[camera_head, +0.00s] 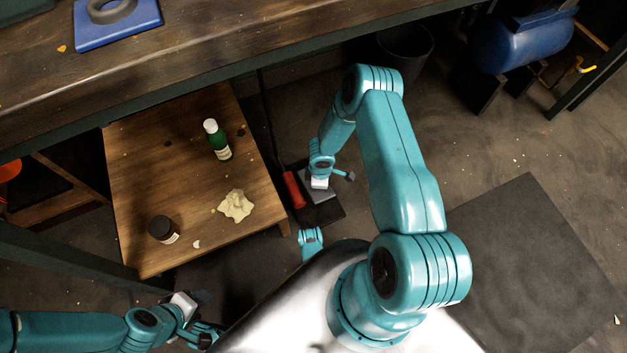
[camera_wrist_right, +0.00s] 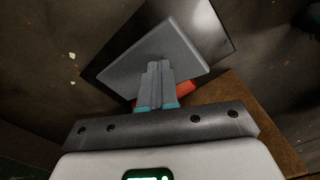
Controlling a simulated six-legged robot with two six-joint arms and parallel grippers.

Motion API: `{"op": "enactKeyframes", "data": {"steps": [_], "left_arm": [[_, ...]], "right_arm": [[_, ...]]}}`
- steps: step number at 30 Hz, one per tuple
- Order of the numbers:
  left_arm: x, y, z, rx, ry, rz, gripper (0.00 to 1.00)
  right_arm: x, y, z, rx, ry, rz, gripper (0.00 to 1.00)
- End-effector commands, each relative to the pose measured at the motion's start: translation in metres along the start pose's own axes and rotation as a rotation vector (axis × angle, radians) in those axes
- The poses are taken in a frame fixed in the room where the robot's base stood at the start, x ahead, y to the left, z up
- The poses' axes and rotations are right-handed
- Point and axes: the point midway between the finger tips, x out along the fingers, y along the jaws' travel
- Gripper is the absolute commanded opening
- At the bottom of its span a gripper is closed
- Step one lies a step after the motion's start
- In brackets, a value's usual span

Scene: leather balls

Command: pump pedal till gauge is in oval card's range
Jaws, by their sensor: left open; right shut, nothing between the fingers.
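The grey pedal (camera_head: 322,197) sits on a dark base plate (camera_head: 328,213) on the floor, beside a red cylinder (camera_head: 293,189). In the right wrist view the pedal (camera_wrist_right: 150,55) fills the upper middle, with a bit of red (camera_wrist_right: 186,88) behind my fingers. My right gripper (camera_wrist_right: 160,66) is shut and empty, its fingertips over the pedal; I cannot tell whether they touch it. It partly hides the pedal in the head view. My left gripper (camera_head: 208,315) is open and empty at the bottom left. No gauge or oval card can be made out.
A low wooden table (camera_head: 185,200) holds a green bottle (camera_head: 218,142), a dark jar (camera_head: 162,229) and a crumpled pale cloth (camera_head: 236,206). A workbench (camera_head: 200,45) crosses the top. A blue tank (camera_head: 520,38) stands at upper right. A dark mat (camera_head: 530,260) lies on open floor at right.

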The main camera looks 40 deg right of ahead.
Motion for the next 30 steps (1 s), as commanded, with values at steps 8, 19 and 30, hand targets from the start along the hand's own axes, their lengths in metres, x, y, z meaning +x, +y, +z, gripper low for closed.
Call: {"op": "enactKeyframes", "data": {"steps": [8, 19, 30], "left_arm": [[0.020, -0.007, 0.001, 0.000, 0.000, 0.000, 0.56], [0.033, -0.012, 0.001, 0.000, 0.000, 0.000, 0.56], [0.026, -0.009, 0.001, 0.000, 0.000, 0.000, 0.56]], "right_arm": [[0.022, 0.000, 0.000, 0.000, 0.001, -0.001, 0.00], [0.046, 0.001, -0.001, -0.001, 0.005, 0.002, 0.00], [0.037, 0.002, -0.002, -0.002, 0.005, 0.004, 0.00]]}}
